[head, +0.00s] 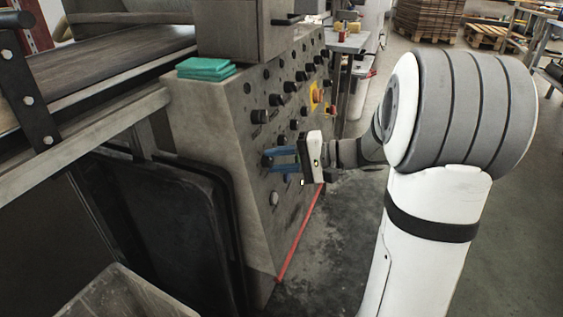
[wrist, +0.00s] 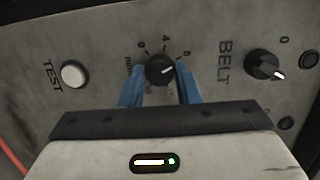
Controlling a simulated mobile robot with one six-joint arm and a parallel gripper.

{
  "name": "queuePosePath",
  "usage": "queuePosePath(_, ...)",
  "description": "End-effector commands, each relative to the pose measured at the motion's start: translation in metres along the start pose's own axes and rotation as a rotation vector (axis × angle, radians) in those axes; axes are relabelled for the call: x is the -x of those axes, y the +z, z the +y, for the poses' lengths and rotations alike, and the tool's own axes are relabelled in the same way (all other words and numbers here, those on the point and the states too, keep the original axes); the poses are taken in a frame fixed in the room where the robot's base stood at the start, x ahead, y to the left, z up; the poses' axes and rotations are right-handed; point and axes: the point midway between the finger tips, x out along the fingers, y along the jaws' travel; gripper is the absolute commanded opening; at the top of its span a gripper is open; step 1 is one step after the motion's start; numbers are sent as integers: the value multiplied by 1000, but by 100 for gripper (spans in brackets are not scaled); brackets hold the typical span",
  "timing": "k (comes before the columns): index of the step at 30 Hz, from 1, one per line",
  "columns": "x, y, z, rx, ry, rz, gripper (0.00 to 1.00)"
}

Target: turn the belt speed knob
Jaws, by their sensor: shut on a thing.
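The belt speed knob (wrist: 160,70) is a round black knob with a white pointer line, on the grey panel in the wrist view. Numbers are marked in an arc around it, and the word BELT stands to its right. The pointer is turned toward the right, near the 8. My gripper (wrist: 161,88) has its two blue fingers on either side of the knob, shut on it. In the head view, my gripper (head: 268,158) reaches the panel from the right.
A white TEST button (wrist: 74,74) is left of the knob and another black knob (wrist: 263,66) is to the right. The control cabinet (head: 215,120) carries rows of knobs and a green cloth stack (head: 206,68). A conveyor (head: 110,55) lies at left. Open floor (head: 350,230) is in front.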

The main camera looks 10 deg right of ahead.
Motion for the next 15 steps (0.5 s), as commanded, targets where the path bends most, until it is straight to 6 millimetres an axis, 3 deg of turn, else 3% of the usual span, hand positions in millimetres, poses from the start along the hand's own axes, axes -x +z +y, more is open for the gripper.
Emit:
queuePosePath(8,-2,3,2,-4,3,-12,6)
queuePosePath(9,-2,3,2,-5,3,-11,32)
queuePosePath(15,-1,2,2,-4,2,-7,48)
